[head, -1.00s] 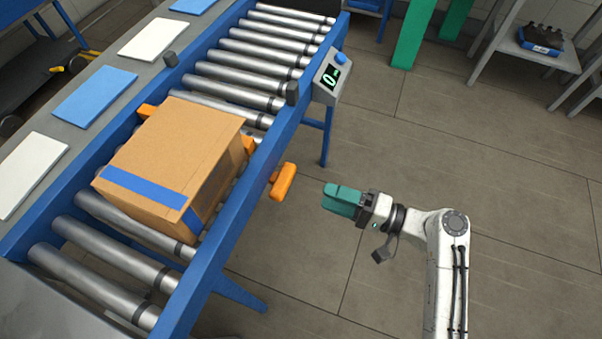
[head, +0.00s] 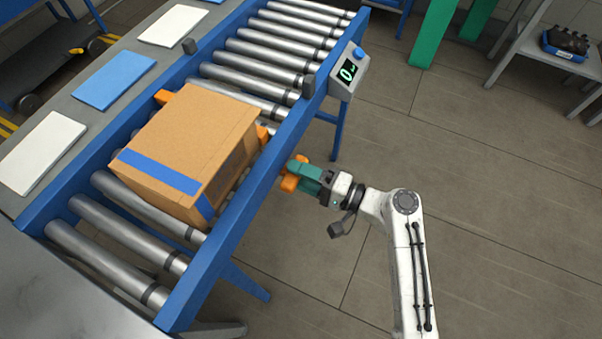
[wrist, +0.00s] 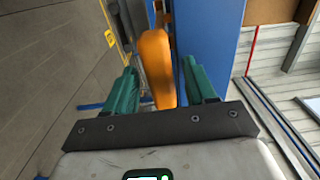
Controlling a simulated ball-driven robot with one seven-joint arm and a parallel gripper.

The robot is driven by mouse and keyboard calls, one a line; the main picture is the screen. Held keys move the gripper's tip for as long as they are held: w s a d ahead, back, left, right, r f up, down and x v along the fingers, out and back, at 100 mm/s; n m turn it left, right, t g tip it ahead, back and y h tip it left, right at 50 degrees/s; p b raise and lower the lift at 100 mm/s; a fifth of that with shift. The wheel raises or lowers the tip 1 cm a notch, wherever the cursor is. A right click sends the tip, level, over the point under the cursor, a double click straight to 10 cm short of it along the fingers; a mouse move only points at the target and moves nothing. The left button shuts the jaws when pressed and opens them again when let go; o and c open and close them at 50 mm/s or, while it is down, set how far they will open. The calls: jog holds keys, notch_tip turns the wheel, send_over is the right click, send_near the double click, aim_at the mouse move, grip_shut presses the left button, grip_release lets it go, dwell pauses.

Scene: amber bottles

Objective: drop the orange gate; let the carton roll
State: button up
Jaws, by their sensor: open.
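The carton (head: 192,143) is a brown box with blue tape, resting on the conveyor's rollers. The orange gate (head: 163,97) shows as orange pieces at the carton's far side, one at its left corner and one at its right edge. The orange handle (head: 289,182) sticks out from the conveyor's blue side rail. My gripper (head: 299,173), with green fingers, is at this handle. In the wrist view the handle (wrist: 157,68) stands between the two open fingers (wrist: 161,90). I cannot tell whether either finger touches it.
The roller conveyor (head: 225,262) has a blue frame, with bare rollers beyond and before the carton. A display box (head: 347,74) with a blue button sits on the near rail beyond the handle. White and blue panels lie along the left ledge.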

jog(key=shift+c, duration=0.4)
grip_shut()
